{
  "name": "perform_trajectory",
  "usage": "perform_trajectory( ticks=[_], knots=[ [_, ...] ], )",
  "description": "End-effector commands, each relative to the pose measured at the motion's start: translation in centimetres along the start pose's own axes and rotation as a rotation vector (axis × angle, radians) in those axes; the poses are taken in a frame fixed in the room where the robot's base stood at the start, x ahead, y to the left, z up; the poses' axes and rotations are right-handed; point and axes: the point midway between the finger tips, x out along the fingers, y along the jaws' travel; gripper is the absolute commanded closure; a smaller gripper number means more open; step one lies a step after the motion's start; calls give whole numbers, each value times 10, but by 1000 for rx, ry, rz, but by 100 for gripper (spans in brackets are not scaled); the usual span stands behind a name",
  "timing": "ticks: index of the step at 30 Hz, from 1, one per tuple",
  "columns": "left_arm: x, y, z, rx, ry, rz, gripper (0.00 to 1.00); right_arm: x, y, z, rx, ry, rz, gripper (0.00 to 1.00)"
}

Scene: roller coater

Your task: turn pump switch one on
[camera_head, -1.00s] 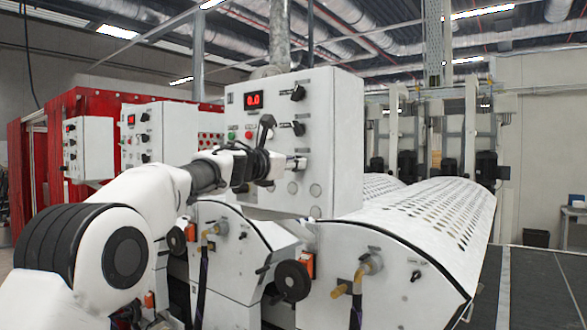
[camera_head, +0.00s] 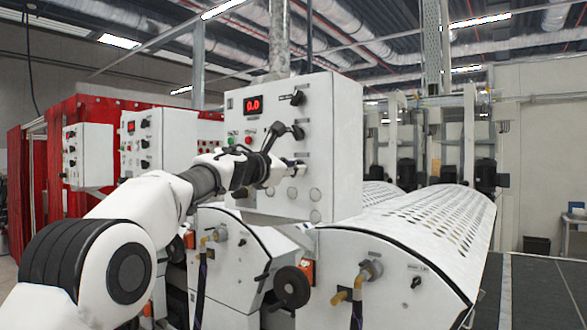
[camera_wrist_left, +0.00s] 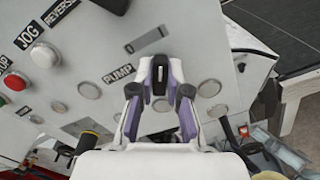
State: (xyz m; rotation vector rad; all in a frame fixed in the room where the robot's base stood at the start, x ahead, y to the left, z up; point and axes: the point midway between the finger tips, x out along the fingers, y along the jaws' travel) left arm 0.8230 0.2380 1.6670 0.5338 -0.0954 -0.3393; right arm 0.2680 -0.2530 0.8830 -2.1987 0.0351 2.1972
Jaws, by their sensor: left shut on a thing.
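The white control panel (camera_head: 338,110) fills the middle of the head view. Its red display (camera_head: 253,105) reads 0.0. My left gripper (camera_head: 298,167) reaches the panel's lower front from the left. In the left wrist view, its fingers (camera_wrist_left: 160,78) are shut on a small black switch knob (camera_wrist_left: 160,88) with a white mark. A "PUMP" label (camera_wrist_left: 118,74) sits beside this knob. My right gripper is not in view.
Other black knobs (camera_head: 298,97) sit higher on the panel. Green (camera_head: 232,141) and red (camera_head: 249,140) buttons lie left of the gripper. Round blank caps (camera_wrist_left: 89,90) flank the held knob. White perforated roller covers (camera_head: 430,225) stand at right. More panels stand at left.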

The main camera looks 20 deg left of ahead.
Motion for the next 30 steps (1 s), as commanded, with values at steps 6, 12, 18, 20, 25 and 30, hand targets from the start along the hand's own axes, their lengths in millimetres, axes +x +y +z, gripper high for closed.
perform_trajectory(
  ticks=[6,12,18,20,25,30],
  knots=[
    [1,-3,-4,0,5,-5,59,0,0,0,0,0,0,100],
    [1,-1,-2,0,3,-3,59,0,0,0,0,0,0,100],
    [-9,0,0,-2,1,-2,59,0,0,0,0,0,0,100],
    [-17,0,0,-2,2,-2,59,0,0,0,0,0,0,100],
    [-52,0,-1,-5,2,-2,59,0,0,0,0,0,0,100],
    [-93,-1,-2,-4,3,-3,59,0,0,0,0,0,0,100]
  ],
)
